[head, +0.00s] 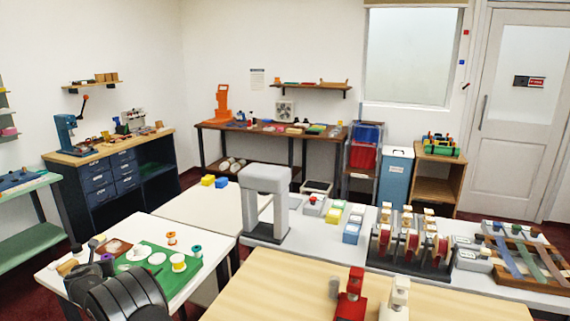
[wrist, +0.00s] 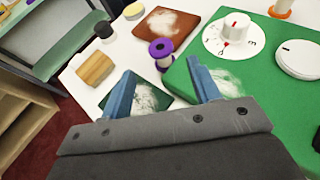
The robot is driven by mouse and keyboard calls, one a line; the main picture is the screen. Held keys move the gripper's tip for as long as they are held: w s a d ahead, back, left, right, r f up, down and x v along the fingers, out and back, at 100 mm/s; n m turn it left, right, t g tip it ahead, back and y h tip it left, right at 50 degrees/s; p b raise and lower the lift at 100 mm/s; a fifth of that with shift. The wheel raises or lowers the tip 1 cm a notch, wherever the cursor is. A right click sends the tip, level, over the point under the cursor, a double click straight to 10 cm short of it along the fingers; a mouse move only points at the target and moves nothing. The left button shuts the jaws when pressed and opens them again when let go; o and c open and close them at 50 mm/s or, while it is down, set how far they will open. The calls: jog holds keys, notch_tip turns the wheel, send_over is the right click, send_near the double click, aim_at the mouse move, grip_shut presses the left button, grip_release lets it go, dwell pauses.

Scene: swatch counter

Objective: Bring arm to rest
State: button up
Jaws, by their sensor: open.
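My gripper (wrist: 161,70) is open in the wrist view, with its two blue fingers apart and nothing held between them. It hangs over the white table (wrist: 110,55), near the edge of the green mat (wrist: 262,85). A dark green swatch with white fluff (wrist: 150,97) lies below and between the fingers. A purple spool (wrist: 161,50) stands just beyond the fingertips. In the head view my dark arm (head: 125,297) is at the lower left, over the front of the white table; the fingertips are hard to make out there.
A brown swatch (wrist: 168,22), a wooden block (wrist: 94,68) and a black round piece (wrist: 103,30) lie around the gripper. A white dial (wrist: 228,38) and white disc (wrist: 298,60) sit on the mat. A grey arch-shaped stand (head: 265,185) rises to the right.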

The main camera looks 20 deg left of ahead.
aim_at(106, 256)
jog(key=shift+x, duration=3.6)
